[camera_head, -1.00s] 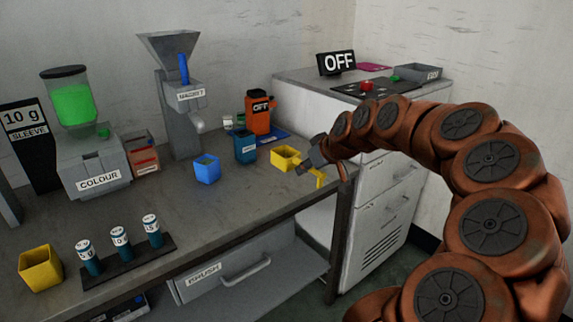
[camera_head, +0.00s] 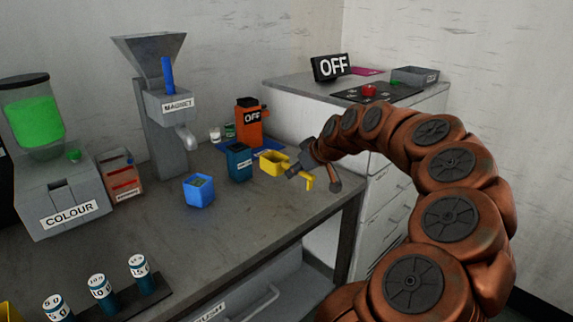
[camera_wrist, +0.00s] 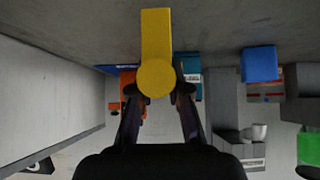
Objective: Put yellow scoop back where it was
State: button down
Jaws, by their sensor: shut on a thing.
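The yellow scoop is held in my gripper (camera_head: 291,173), which is shut on it. In the head view, a square, open yellow bowl (camera_head: 272,163) shows to the left of the fingertips. A short bent yellow piece (camera_head: 308,183) shows to their right. In the wrist view the scoop (camera_wrist: 157,40) shows as a flat yellow bar with a round end between the two fingers (camera_wrist: 158,85). The scoop is over the right part of the bench (camera_head: 250,222), close to the teal container (camera_head: 239,162). I cannot tell whether it touches the bench.
The COLOUR machine (camera_head: 62,200) and several labelled cylinders (camera_head: 100,290) are left. A grey cabinet (camera_head: 300,92) stands behind right. The bench middle is clear.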

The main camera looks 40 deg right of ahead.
jog(key=w+d, duration=0.2)
jog(key=w, duration=0.1)
jog(key=w+d, duration=0.3)
jog(key=w+d+f, duration=0.1)
jog(key=w+d, duration=0.2)
jog(key=shift+w+d+f+p, duration=0.1)
jog(key=shift+w+p, duration=0.15)
jog(key=shift+p, duration=0.15)
jog(key=shift+f, duration=1.7)
jog(key=shift+f, duration=0.1)
jog(key=c, duration=1.1)
grip_release()
jog(key=shift+s+r, duration=0.1)
jog(key=shift+r, duration=0.15)
jog(key=v, duration=1.1)
jog(key=shift+s+r, duration=0.2)
jog(key=shift+s, duration=0.1)
